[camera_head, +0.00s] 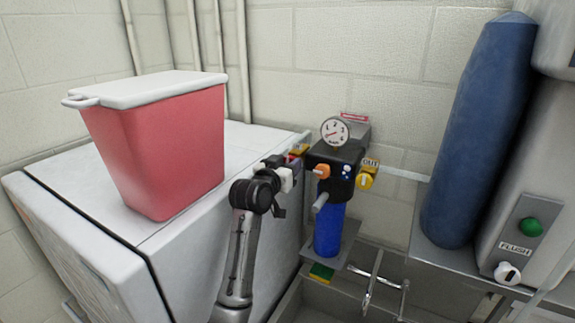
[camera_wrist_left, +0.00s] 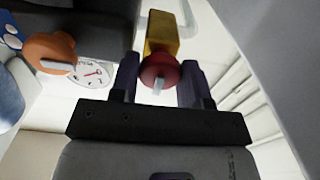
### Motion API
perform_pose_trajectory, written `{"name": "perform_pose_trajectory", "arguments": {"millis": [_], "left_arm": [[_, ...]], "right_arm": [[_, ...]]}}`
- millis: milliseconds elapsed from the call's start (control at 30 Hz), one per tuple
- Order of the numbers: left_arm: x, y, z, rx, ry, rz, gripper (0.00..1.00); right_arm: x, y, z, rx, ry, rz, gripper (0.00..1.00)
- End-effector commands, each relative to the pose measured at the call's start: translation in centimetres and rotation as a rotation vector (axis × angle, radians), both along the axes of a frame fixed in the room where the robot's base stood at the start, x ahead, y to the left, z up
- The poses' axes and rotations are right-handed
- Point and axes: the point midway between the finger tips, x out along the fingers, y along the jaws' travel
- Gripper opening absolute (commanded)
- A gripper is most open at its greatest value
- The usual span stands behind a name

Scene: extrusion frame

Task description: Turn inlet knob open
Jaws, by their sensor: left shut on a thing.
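The red inlet knob (camera_wrist_left: 159,72) shows in the left wrist view, with a pale pointer mark on its face and a yellow body (camera_wrist_left: 162,35) behind it. My left gripper (camera_wrist_left: 160,84) has a finger on each side of this knob and is shut on it. In the head view my left gripper (camera_head: 287,174) is at the left side of the black filter head (camera_head: 333,158). There the knob is mostly hidden; a bit of red and yellow (camera_head: 298,149) shows just above the gripper. My right gripper is in neither view.
A red bin (camera_head: 160,150) stands on the white cabinet (camera_head: 60,200). A blue cylinder (camera_head: 480,130) stands right.

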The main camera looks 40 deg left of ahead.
Motion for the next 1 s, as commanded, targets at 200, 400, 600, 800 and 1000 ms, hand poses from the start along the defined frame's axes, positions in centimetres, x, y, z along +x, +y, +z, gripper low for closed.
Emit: {"name": "perform_pose_trajectory", "arguments": {"millis": [200, 400, 600, 800, 1000], "left_arm": [[0.01, -0.05, 0.01, -0.142, -0.026, -0.001, 0.19], [0.01, -0.07, 0.04, -0.327, -0.059, -0.001, 0.19], [0.01, -0.08, 0.05, -0.514, -0.092, -0.001, 0.19], [0.00, -0.05, 0.08, -0.701, -0.127, -0.001, 0.19], [0.00, -0.05, 0.06, -0.889, -0.161, -0.001, 0.19]], "right_arm": [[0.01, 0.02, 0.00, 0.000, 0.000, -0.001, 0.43], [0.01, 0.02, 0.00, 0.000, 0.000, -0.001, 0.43], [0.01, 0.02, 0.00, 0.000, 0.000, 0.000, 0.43], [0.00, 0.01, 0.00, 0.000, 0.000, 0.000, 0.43], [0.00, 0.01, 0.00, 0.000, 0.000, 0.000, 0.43]]}}
